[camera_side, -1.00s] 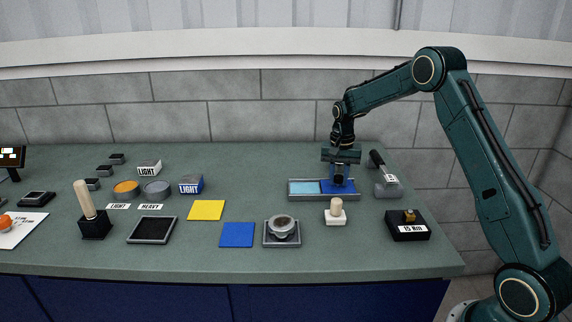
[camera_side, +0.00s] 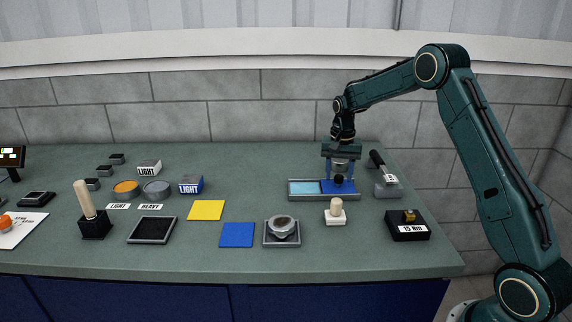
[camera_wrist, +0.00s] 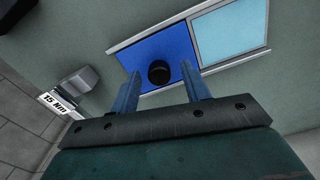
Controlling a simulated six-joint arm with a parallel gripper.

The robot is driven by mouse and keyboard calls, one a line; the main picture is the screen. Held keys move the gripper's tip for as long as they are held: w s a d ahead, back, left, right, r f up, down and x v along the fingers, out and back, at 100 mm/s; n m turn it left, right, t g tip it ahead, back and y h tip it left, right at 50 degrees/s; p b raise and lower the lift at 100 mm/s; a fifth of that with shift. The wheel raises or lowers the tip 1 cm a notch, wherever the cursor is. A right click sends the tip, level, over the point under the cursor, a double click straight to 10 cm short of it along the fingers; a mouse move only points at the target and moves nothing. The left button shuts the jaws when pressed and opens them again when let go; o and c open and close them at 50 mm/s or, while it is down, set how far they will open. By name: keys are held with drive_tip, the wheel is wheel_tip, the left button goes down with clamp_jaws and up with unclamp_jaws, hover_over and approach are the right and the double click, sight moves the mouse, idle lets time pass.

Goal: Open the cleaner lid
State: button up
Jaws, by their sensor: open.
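The cleaner tray (camera_side: 305,198) is a shallow grey-rimmed box at the back right of the bench. Its right part in the side view is covered by a dark blue lid (camera_side: 345,187) with a round black knob (camera_side: 338,180). Its left part shows light blue (camera_side: 303,187). In the wrist view the lid (camera_wrist: 165,50) and knob (camera_wrist: 158,72) lie beside the light blue part (camera_wrist: 230,33). My gripper (camera_side: 339,181) is open above the lid, pointing down, its fingers (camera_wrist: 160,75) on either side of the knob. I cannot tell whether they touch it.
A grey block with a black handle (camera_side: 387,187) stands close to the tray's right. A grey fixture (camera_side: 282,228) is front left.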

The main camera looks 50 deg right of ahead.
sight(338, 177)
wheel_tip(338, 177, up, 12)
drive_tip(key=shift+r, duration=0.25)
idle(0.3)
drive_tip(key=s+a+r+n+t, duration=0.1)
drive_tip(key=s+a+r+n, duration=0.2)
drive_tip(key=s+a+r, duration=0.3)
drive_tip(key=s+a+r+n+t, duration=0.2)
drive_tip(key=s+a+r, duration=0.2)
drive_tip(key=s+a, duration=0.4)
drive_tip(key=s+a+f+n+t, duration=0.1)
drive_tip(key=s+a+f+n, duration=0.1)
drive_tip(key=s, duration=0.7)
drive_tip(key=s+a+f+n+t, duration=0.1)
drive_tip(key=s+a+f+n, duration=0.2)
drive_tip(key=s, duration=0.5)
drive_tip(key=shift+s+a+n+t, duration=0.35)
drive_tip(key=shift+a+n, duration=0.25)
drive_tip(key=shift+a, duration=0.5)
